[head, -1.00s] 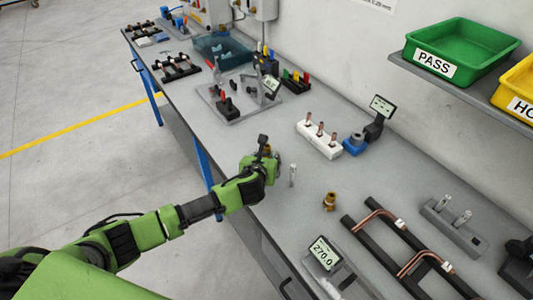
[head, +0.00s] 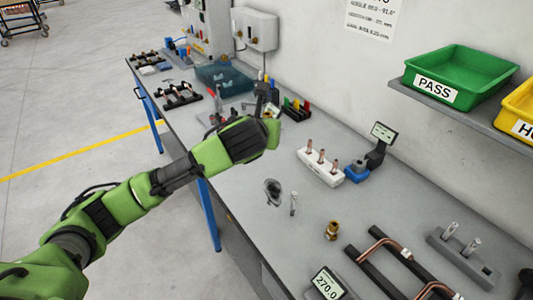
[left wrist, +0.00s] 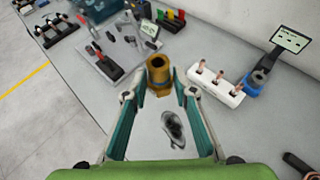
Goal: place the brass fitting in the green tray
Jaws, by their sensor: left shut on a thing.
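A brass fitting (left wrist: 158,76) is held between the fingertips of my left gripper (left wrist: 159,88) in the left wrist view, with its open round end showing. In the head view my left gripper (head: 270,132) is above the bench, and its fingers and the held fitting are hidden behind the hand. A second brass fitting (head: 332,230) stands on the bench. The green tray (head: 486,88), labelled PASS, sits on the wall shelf at the upper right, well apart from the gripper. My right gripper is not in view.
A yellow tray (head: 521,100) is beside the green one on the shelf (head: 490,130). A white block with copper pieces (head: 318,168), a blue device with a display (head: 357,172) and a dark rack with copper tubes (head: 400,262) stand on the bench.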

